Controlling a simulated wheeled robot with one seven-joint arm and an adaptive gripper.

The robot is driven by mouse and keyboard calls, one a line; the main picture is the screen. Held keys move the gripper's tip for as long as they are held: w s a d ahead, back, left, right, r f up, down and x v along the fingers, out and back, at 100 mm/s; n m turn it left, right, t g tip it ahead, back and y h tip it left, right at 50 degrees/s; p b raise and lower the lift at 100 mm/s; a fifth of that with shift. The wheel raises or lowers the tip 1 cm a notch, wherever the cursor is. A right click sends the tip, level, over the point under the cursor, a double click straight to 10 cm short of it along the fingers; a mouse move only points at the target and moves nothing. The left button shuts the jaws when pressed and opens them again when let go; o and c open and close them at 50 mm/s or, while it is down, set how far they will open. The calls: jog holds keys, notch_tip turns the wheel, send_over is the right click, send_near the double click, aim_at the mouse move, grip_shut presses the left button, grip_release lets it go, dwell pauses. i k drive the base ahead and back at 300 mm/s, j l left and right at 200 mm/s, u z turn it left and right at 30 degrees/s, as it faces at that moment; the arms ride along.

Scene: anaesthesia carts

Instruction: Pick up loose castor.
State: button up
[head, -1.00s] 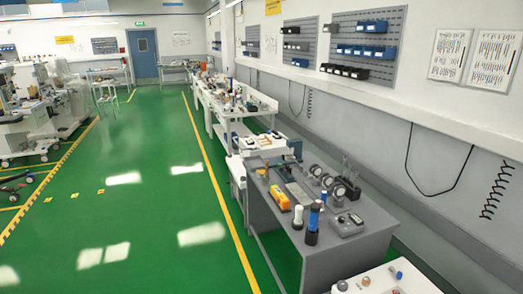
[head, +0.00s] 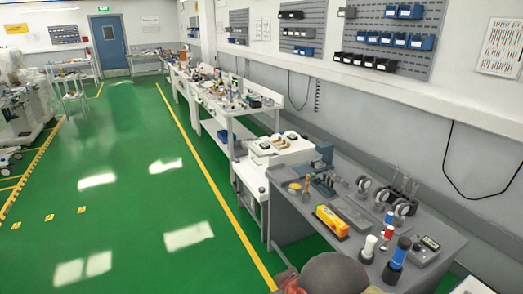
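I cannot make out a loose castor for certain. Several small round wheel-like items (head: 384,196) stand on the grey bench (head: 285,212) at the right; they are too small to tell whether they are castors or gauges. My gripper is not seen. A rounded grey-brown shape with a reddish part beside it shows at the bottom edge, possibly part of my own arm, and it covers the near end of the bench.
A yellow tool (head: 331,220), a blue-topped bottle (head: 396,258) and a grey meter box (head: 424,251) lie on the bench. White benches (head: 215,125) continue behind it. Carts (head: 20,120) stand far left.

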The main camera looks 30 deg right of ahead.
aim_at(364, 183)
jog(key=i+z, duration=0.2)
jog(key=i, duration=0.3)
jog(key=i+j+z, duration=0.1)
jog(key=i+z, duration=0.15)
jog(key=i, duration=0.2)
jog(key=i+j+z, duration=0.2)
jog(key=i, duration=0.3)
jog(key=i+l+z, duration=0.15)
jog(key=z, duration=0.2)
jog(key=i+z, duration=0.75)
jog(key=i, duration=0.25)
